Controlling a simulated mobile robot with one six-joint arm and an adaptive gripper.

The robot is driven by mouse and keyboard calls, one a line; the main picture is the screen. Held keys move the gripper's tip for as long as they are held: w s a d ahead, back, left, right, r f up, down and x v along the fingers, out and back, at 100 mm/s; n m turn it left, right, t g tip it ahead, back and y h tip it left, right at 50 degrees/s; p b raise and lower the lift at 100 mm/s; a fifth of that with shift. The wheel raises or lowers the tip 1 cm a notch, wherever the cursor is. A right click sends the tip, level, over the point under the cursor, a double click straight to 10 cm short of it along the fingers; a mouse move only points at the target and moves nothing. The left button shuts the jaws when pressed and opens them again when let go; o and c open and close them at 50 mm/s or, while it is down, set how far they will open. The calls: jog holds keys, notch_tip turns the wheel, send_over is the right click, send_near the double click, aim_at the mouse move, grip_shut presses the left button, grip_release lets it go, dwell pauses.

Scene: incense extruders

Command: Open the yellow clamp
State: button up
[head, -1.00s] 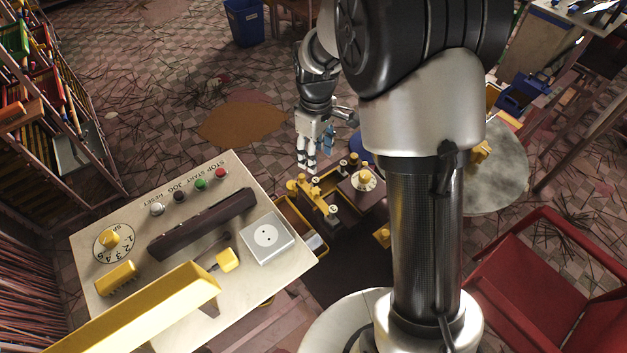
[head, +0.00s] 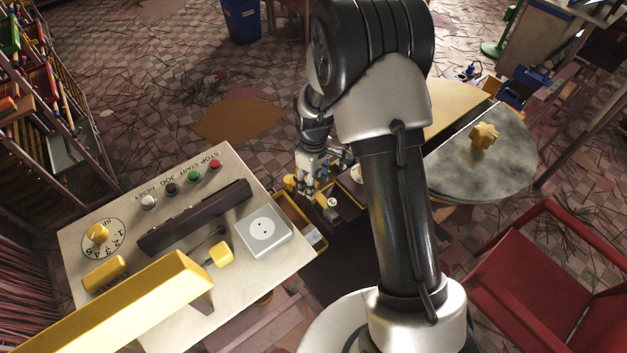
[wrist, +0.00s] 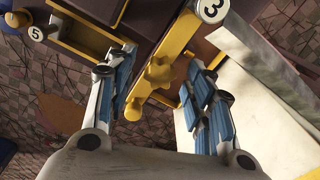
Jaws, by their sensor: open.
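The yellow clamp is a bar with a star-shaped knob (wrist: 160,73), seen in the middle of the wrist view. The bar runs diagonally from the disc marked 3 (wrist: 212,9) down to the lower left. My gripper (wrist: 160,60) is open, with one blue-padded finger on each side of the bar and knob. I cannot tell whether either finger touches it. In the head view my gripper (head: 309,192) is low over the dark machine and hides most of the clamp.
A panel table (head: 80,235) with buttons and a dial stands to the left. A round grey table (head: 480,165) with a yellow star knob (head: 484,136) and a red chair (head: 540,270) are at the right. In the wrist view, a disc marked 5 (wrist: 37,33) is at the upper left.

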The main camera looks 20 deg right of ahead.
grip_shut()
dwell(0.6)
